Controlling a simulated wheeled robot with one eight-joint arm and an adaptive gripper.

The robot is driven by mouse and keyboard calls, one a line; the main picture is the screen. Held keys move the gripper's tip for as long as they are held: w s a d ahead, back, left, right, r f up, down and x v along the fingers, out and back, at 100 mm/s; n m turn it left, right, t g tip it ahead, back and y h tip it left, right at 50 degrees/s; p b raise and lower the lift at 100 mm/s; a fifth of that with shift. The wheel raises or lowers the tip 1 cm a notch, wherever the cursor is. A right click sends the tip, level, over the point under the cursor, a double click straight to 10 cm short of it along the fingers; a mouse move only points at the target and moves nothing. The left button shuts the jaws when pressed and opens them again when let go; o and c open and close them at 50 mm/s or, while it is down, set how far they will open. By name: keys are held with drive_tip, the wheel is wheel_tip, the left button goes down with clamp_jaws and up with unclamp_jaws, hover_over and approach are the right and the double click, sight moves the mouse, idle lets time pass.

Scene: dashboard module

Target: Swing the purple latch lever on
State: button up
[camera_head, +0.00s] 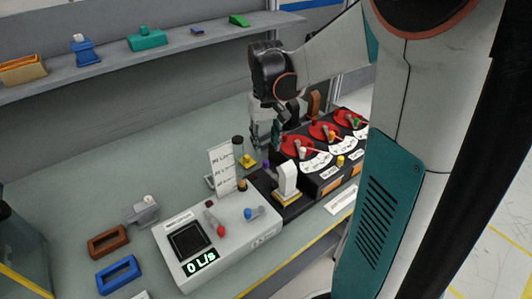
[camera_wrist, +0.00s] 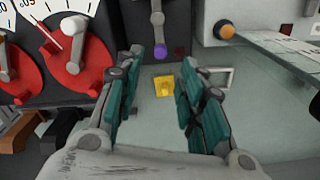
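The purple latch lever shows in the wrist view as a grey arm hanging down with a purple knob (camera_wrist: 160,50) at its lower end. In the head view its purple knob (camera_head: 266,164) is small and sits near the dashboard module, just below my gripper (camera_head: 265,146). In the wrist view my gripper (camera_wrist: 155,100) has its two teal fingers spread apart with nothing between them. The purple knob appears beyond the fingertips, between them in the picture and apart from both.
A yellow piece (camera_wrist: 165,86) lies on the bench beyond the fingers. Red dials (camera_wrist: 72,60) stand left of the lever. A grey box with an orange knob (camera_wrist: 227,30) is at right. A white control box (camera_head: 215,240) stands in front, and a shelf (camera_head: 110,62) runs behind.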

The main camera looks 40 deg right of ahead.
wheel_tip(320, 180, up, 5)
drive_tip(key=shift+f, duration=0.15)
idle(0.5)
